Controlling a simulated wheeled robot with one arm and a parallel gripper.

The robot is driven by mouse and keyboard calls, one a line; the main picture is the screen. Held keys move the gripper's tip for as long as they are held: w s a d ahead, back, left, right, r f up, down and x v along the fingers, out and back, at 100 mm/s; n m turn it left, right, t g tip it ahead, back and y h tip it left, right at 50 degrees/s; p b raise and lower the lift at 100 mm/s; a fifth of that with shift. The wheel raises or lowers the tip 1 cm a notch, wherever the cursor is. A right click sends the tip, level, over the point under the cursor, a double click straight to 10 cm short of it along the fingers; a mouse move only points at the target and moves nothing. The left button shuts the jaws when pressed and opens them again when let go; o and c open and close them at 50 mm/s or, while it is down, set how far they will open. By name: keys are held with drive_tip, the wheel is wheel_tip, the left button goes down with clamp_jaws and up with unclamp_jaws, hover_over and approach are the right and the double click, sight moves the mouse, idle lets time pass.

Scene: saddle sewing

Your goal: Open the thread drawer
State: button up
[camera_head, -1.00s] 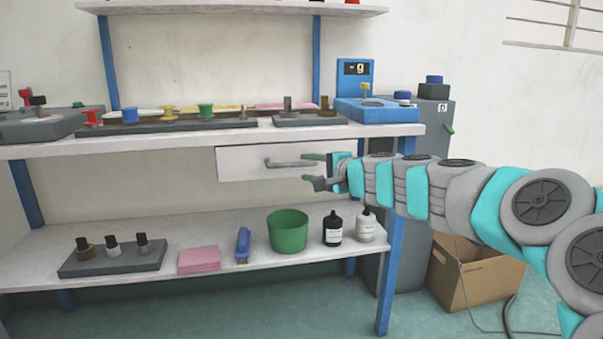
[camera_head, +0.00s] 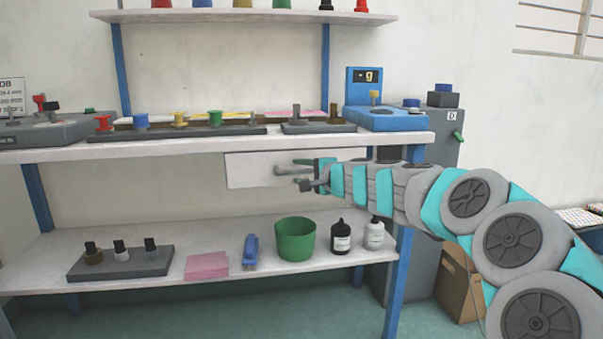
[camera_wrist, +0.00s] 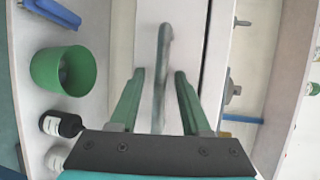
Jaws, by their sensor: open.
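The thread drawer (camera_head: 248,171) has a plain white front and hangs under the worktop, right of its middle. It looks shut. Its grey bar handle (camera_wrist: 162,50) shows between my fingers in the wrist view, running lengthwise up the picture. In the head view my gripper (camera_head: 291,176) is in front of the drawer at the handle and hides part of it. My two green fingers (camera_wrist: 160,73) are open, one on each side of the handle, with a visible gap on both sides. Whether the fingertips reach past the bar is hard to tell.
The worktop (camera_head: 200,146) above carries a spool rack (camera_head: 190,134) and a blue scale (camera_head: 385,118). The lower shelf (camera_head: 215,280) holds a green cup (camera_head: 295,239), two bottles and a pink pad. A blue table leg (camera_head: 400,270) stands below my arm. Space before the drawer's left part is clear.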

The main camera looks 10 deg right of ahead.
clamp_jaws()
idle(1.3)
